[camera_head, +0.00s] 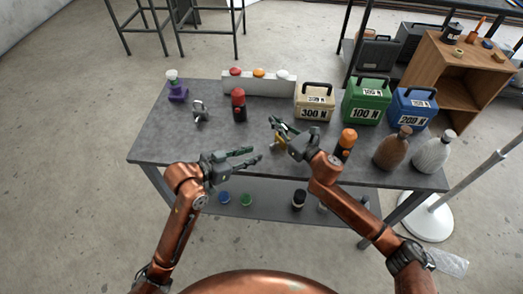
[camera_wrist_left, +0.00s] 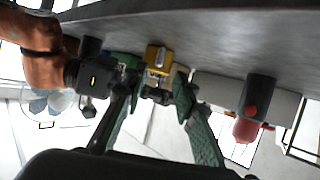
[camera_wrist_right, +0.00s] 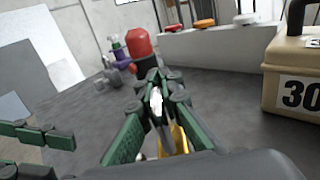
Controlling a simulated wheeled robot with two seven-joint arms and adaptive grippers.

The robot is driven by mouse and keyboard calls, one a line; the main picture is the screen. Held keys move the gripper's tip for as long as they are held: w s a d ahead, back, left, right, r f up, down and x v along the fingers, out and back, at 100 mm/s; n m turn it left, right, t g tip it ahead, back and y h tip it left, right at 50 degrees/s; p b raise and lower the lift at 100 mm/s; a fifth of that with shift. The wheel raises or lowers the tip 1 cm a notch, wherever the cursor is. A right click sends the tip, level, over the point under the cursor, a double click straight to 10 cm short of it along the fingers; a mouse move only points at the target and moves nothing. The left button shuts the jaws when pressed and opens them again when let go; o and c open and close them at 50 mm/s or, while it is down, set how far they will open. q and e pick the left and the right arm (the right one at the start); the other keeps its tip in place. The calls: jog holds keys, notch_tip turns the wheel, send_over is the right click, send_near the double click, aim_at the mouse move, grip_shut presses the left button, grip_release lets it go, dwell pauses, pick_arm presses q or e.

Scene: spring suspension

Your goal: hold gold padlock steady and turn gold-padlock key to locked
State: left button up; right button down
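The gold padlock (camera_head: 278,142) stands on the grey table near its front edge. My right gripper (camera_head: 273,126) is over it. In the right wrist view, gold (camera_wrist_right: 178,138) shows low between the right fingers, and a silver part (camera_wrist_right: 156,102) shows between their tips. I cannot tell whether that is shackle or key, or whether the fingers grip it. My left gripper (camera_head: 258,155) is open and empty at the front edge, left of the padlock. The padlock also shows in the left wrist view (camera_wrist_left: 158,56), beyond the open left fingers. The key is not clearly seen.
A red-topped dark cylinder (camera_head: 239,105) and a silver padlock (camera_head: 200,111) stand farther left. A button box (camera_head: 258,86) and weights, beige (camera_head: 314,104), green (camera_head: 366,103) and blue (camera_head: 412,110), line the back. An orange-capped bottle (camera_head: 346,143) stands right of my right gripper.

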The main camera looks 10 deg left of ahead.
pick_arm(q)
jog(key=shift+v, duration=1.35)
pick_arm(e)
jog(key=c, duration=2)
grip_release()
jog(key=shift+c, duration=0.2)
jog(key=shift+d, duration=0.1)
